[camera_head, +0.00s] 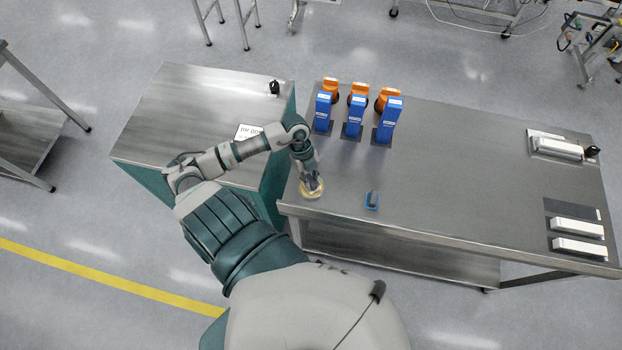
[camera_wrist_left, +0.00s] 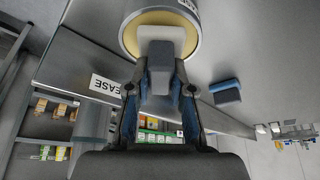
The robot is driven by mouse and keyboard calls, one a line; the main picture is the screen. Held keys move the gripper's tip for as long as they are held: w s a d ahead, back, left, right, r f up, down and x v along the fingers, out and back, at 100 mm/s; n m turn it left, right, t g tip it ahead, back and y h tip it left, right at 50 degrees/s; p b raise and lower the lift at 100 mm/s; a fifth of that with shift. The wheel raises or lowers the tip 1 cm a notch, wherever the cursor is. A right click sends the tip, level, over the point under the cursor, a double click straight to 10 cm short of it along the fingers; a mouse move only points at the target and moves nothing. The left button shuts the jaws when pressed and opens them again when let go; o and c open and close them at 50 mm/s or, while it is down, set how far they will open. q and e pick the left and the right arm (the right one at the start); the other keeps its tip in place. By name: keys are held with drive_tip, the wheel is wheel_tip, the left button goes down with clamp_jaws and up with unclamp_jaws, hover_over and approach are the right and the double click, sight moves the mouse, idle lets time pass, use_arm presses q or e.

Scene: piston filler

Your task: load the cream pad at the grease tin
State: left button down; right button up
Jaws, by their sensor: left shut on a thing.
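The round grease tin (camera_head: 312,190) stands near the left front corner of the right table, with pale yellow grease inside. It also fills the top of the left wrist view (camera_wrist_left: 128,38). My left gripper (camera_head: 308,178) is over the tin, pointing down. In the left wrist view its fingers are shut on the grey handle of the cream pad (camera_wrist_left: 162,34). The pad lies across the tin's opening in that view; I cannot tell whether it touches the grease. A GREASE label (camera_wrist_left: 106,86) shows by the table edge. My right gripper is not in view.
Several blue boxes (camera_head: 354,116) and orange-topped items (camera_head: 358,90) stand behind. White cases (camera_head: 577,226) lie at the far right. The table's middle is clear.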

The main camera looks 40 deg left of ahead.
sight(311, 180)
use_arm(q)
drive_tip(key=shift+f, duration=0.35)
drive_tip(key=shift+s+f, duration=0.1)
idle(1.4)
wheel_tip(311, 180, up, 7)
drive_tip(key=p, duration=0.6)
idle(0.4)
